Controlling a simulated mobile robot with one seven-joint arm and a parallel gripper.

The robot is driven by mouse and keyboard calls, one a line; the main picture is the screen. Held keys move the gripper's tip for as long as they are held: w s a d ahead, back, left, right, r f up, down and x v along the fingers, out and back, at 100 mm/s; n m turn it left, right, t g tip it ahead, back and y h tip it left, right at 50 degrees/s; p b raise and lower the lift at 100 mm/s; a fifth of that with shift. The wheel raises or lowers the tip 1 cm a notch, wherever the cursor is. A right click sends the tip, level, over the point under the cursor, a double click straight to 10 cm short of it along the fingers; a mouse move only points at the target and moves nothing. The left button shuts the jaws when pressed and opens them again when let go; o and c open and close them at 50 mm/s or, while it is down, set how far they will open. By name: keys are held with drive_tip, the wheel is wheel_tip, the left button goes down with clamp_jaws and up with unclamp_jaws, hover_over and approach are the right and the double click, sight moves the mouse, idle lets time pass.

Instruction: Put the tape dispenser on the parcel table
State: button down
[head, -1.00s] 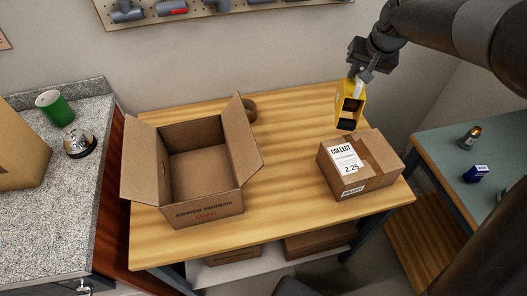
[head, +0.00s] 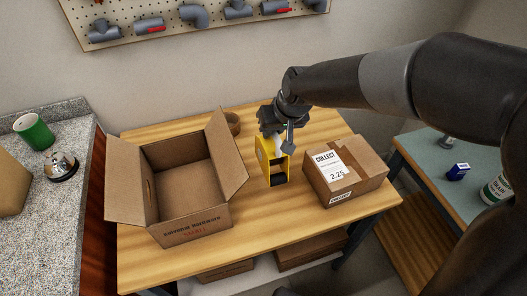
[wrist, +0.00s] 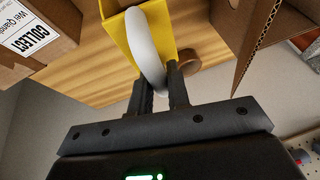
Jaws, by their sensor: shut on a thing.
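The parcel table (head: 255,222) has a light wood top and stands below the dispenser. The dispenser looks upright and close to the tabletop; I cannot tell whether it touches.
An open cardboard box (head: 188,185) stands left of the dispenser. A sealed parcel (head: 345,172) labelled COLLECT stands just right. A brown tape roll (head: 232,122) lies behind. A counter with a green mug (head: 35,132) and bell (head: 61,165) is at far left. Bare wood lies in front.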

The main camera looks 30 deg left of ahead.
sight(272, 147)
drive_tip(key=shift+f, duration=3.15)
drive_tip(key=c, duration=1.4)
unclamp_jaws()
drive_tip(key=shift+o, duration=0.2)
drive_tip(key=v, duration=1.2)
